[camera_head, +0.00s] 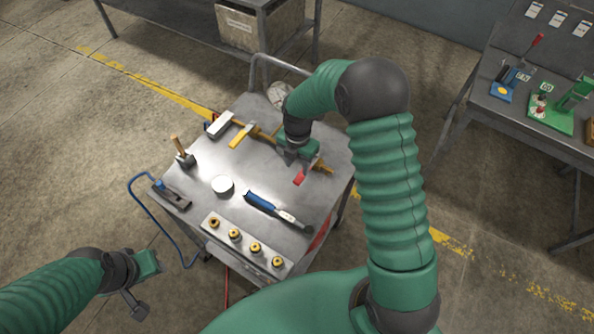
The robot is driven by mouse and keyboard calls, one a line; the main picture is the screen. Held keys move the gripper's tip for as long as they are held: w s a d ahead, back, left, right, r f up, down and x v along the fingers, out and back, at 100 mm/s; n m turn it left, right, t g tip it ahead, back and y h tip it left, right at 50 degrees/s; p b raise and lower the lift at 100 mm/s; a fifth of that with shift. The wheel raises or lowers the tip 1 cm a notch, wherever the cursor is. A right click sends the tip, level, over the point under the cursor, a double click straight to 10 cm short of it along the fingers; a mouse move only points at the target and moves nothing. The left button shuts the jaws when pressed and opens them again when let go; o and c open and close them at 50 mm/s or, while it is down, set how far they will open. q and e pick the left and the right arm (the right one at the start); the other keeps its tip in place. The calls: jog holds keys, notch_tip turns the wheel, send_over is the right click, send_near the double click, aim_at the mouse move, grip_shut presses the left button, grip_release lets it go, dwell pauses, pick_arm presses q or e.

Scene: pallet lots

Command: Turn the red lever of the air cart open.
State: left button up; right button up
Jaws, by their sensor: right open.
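The air cart (190,198) is a grey metal-topped cart in the middle of the head view. Its red lever (305,174) sits by a brass pipe (322,168) near the right side of the top. My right gripper (297,166) is over the pipe, right beside the lever; it is open, and I cannot tell whether it touches the lever. The gripper hides part of the pipe and perhaps part of the lever. My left gripper (148,281) is at the lower left, off the cart and away from the lever; its fingers are too unclear to judge.
On the cart are a blue-handled tool (262,202), a white round lid (222,186), a hammer (183,155), a yellow tool (241,136) and a strip with several brass fittings (235,235). A blue hose (150,222) hangs at the left. A workbench (500,95) stands at right.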

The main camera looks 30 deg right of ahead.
aim_at(301, 174)
jog(key=f, duration=0.1)
jog(key=d+f, duration=0.1)
jog(key=f, duration=0.1)
jog(key=d+f, duration=0.1)
jog(key=shift+s+d+f, duration=0.2)
jog(key=shift+d+f, duration=0.05)
jog(key=shift+f, duration=0.1)
jog(key=shift+d+f, duration=0.15)
jog(key=shift+f, duration=0.1)
jog(key=shift+a, duration=0.4)
jog(key=shift+a+r, duration=0.15)
jog(key=shift+a, duration=0.45)
jog(key=shift+c, duration=1.4)
jog(key=shift+a, duration=0.1)
jog(key=shift+c, duration=2.5)
jog(key=shift+d, duration=0.35)
grip_shut()
jog(key=shift+d, duration=0.3)
pick_arm(q)
jog(key=shift+s+d+r, duration=0.25)
jog(key=shift+d+r, duration=0.1)
jog(key=shift+d, duration=0.35)
pick_arm(e)
jog(key=shift+w+a, duration=0.1)
jog(key=shift+a, duration=0.15)
